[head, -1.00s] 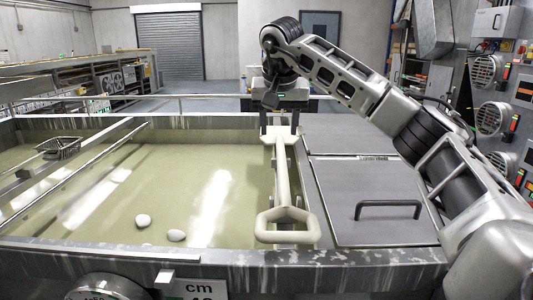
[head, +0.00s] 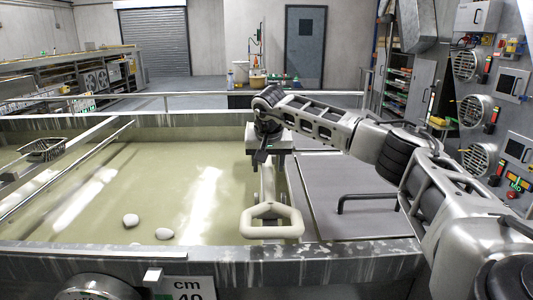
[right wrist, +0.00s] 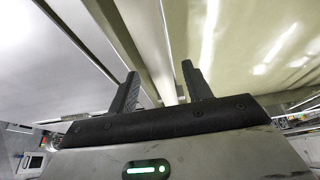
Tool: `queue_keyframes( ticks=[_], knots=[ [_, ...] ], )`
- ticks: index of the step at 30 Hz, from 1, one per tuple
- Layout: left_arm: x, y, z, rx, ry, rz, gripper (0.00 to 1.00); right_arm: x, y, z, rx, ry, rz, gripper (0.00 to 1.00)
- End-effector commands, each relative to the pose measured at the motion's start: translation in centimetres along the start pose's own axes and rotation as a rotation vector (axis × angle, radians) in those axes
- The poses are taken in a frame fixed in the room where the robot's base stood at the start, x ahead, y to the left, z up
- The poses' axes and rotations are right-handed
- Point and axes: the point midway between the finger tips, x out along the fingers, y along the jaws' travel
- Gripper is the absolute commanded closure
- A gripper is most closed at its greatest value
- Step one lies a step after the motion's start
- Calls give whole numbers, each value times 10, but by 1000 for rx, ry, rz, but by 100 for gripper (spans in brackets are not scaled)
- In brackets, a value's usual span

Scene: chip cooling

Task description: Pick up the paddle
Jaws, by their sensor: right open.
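The paddle (head: 271,225) is pale beige, with a loop handle at the near end and a straight shaft running away from me along the right edge of the liquid-filled tank. My right gripper (head: 268,160) is over the shaft, beyond the loop handle, pointing down. In the right wrist view its two black fingers (right wrist: 160,72) are apart, and the pale paddle shaft (right wrist: 158,48) shows in the gap between them. I cannot tell whether the fingers touch it. The shaft's far part is hidden behind the gripper. My left gripper is not in view.
The tank (head: 120,249) holds murky liquid, with two pale round lumps (head: 147,228) near its front. A wire basket (head: 42,149) sits at the left. A grey lid with a dark handle (head: 368,197) lies right of the paddle. Control panels line the right wall.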

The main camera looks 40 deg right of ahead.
Motion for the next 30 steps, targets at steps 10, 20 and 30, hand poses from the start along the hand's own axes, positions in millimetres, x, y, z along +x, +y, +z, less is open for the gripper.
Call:
queue_keyframes(
  ticks=[10, 20, 30],
  knots=[
    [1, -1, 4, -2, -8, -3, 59, 6, 0, 0, -1, 1, -1, 62],
    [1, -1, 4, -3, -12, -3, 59, 4, 0, -2, 1, 6, -3, 100],
    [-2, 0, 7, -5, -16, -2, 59, -9, -2, -8, 2, 8, -6, 100]
  ],
)
